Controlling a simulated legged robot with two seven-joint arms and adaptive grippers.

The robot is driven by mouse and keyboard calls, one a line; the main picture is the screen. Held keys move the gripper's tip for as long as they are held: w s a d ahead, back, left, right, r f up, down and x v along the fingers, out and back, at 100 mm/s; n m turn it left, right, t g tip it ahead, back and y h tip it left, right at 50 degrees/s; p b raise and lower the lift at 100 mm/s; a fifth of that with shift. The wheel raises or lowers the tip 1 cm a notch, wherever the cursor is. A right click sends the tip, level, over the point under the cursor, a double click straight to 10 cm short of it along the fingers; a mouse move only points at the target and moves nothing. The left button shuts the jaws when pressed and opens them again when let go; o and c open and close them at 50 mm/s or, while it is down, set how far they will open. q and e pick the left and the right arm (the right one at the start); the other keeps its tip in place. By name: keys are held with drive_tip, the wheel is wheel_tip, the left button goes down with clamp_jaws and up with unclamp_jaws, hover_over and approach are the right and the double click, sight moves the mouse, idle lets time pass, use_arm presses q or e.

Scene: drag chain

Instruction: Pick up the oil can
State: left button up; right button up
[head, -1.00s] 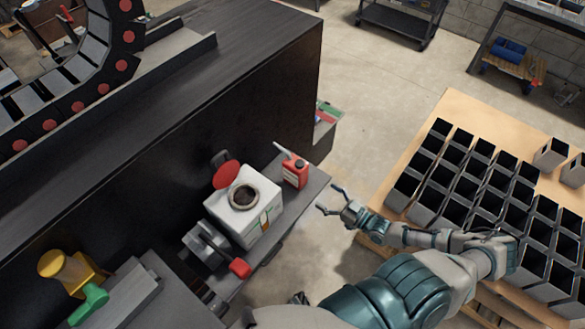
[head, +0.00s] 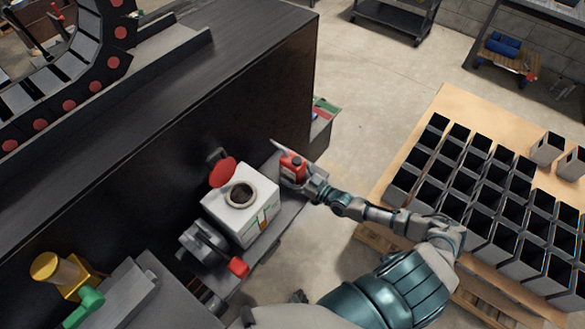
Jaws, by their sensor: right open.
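The red oil can (head: 292,163) with a pale spout stands on the grey side shelf (head: 285,212), beside the dark bench. My right gripper (head: 297,180) reaches in from the right and is at the can, with its fingers around or beside the can's lower part. The fingers are open, and the can partly hides them, so contact cannot be told. My left gripper does not show.
A white box (head: 262,205) with a round opening and a red lid (head: 223,172) stands close left of the can. A grey device with a red knob (head: 238,266) is nearer. A pallet of dark square tubes (head: 480,200) stands at right.

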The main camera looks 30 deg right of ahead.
drive_tip(key=shift+s, duration=0.1)
drive_tip(key=c, duration=0.5)
clamp_jaws()
drive_tip(key=shift+r, duration=0.15)
